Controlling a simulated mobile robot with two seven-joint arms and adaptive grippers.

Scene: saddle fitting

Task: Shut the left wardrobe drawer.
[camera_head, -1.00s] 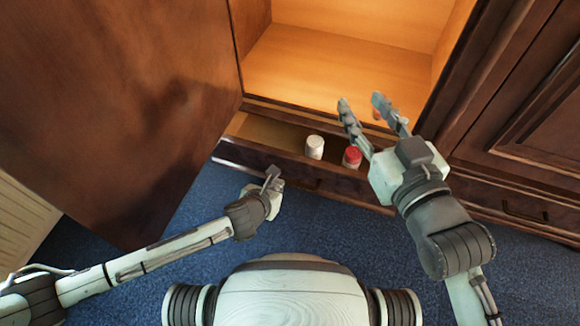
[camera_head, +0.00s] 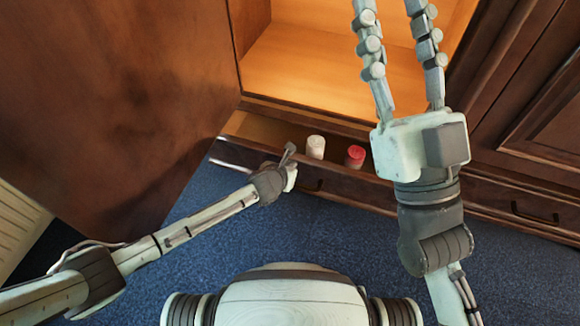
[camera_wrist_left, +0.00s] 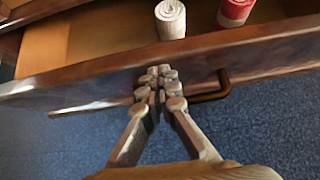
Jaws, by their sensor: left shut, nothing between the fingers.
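The left wardrobe drawer (camera_head: 347,183) is open, pulled out below the lit cabinet compartment, with its dark wooden front facing me. My left gripper (camera_head: 288,153) is shut and empty at the drawer front. In the left wrist view its closed fingertips (camera_wrist_left: 158,77) are at the front panel (camera_wrist_left: 105,84), left of the dark handle (camera_wrist_left: 212,92); whether they touch it is hard to tell. A white cylinder (camera_head: 315,147) and a red, white-based one (camera_head: 354,156) stand in the drawer. My right gripper (camera_head: 395,12) is open and empty, raised before the compartment.
The open wardrobe door (camera_head: 110,100) fills the left side. To the right are a panelled door (camera_head: 545,120) and a second drawer (camera_head: 500,200), apparently shut. Blue carpet (camera_head: 310,230) lies in front of the wardrobe.

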